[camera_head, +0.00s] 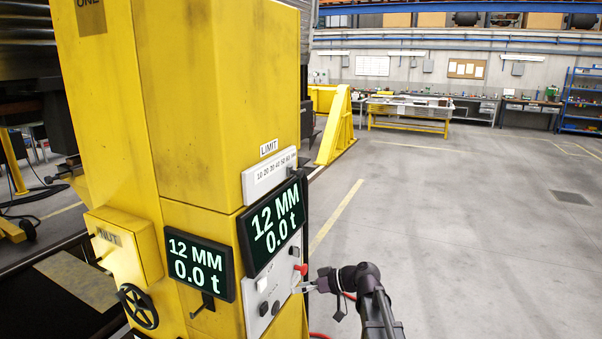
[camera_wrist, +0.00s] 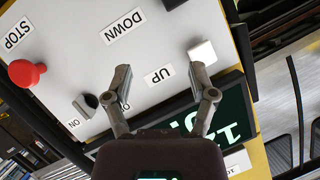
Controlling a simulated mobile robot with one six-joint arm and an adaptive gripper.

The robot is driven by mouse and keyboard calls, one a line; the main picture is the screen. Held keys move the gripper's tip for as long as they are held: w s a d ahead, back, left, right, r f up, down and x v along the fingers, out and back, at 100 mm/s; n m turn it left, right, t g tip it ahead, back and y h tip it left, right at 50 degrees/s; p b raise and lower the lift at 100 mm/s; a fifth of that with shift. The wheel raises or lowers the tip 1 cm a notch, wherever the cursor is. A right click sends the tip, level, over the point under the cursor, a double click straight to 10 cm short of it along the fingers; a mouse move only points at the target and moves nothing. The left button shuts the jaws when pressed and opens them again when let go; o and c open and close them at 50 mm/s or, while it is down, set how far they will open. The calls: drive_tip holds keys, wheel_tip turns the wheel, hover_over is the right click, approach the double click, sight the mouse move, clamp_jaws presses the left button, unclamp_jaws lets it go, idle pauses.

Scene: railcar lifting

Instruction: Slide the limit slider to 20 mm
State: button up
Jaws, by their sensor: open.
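The LIMIT scale plate (camera_head: 268,181) is a pale strip with a row of numbers, on the yellow column above the larger display. A small dark piece sits near its right end; I cannot tell whether that is the slider or where the slider stands. My gripper (camera_head: 301,288) is below and right of that plate, by the lower button panel. In the wrist view my gripper (camera_wrist: 160,75) is open and empty, its two fingers spread in front of the panel (camera_wrist: 75,55) beside the UP label. A white edge shows past the display there, too cut off to name.
Two displays, a larger one (camera_head: 272,226) and a smaller one (camera_head: 199,264), read 12 MM and 0.0 t. The panel carries a red STOP button (camera_wrist: 27,73), a white button (camera_wrist: 202,51) and a dark ON/OFF switch (camera_wrist: 86,105). Open floor (camera_head: 460,230) lies to the right.

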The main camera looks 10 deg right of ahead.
drive_tip(key=w+d+r+n+t+y+p, duration=0.1)
drive_tip(key=w+d+r+t+y+p, duration=0.1)
drive_tip(key=r, duration=0.4)
drive_tip(key=w+d+r+n+t+y+p, duration=0.1)
drive_tip(key=w+d+r+p, duration=0.15)
drive_tip(key=r, duration=0.35)
drive_tip(key=n+t+y+p, duration=0.1)
drive_tip(key=t+y+p, duration=0.1)
drive_tip(key=t+p, duration=0.25)
approach(302, 174)
wheel_tip(302, 174, down, 2)
drive_tip(key=s+d, duration=0.1)
drive_tip(key=d, duration=0.1)
drive_tip(key=shift+s+d+t+b, duration=0.1)
drive_tip(key=shift+s+t+b, duration=0.15)
drive_tip(key=shift+b, duration=0.2)
drive_tip(key=shift+r, duration=0.1)
drive_tip(key=p+x, duration=0.5)
drive_tip(key=x, duration=0.9)
drive_tip(key=shift+s+r, duration=0.1)
drive_tip(key=shift+d, duration=0.1)
clamp_jaws()
drive_tip(key=shift+s, duration=0.1)
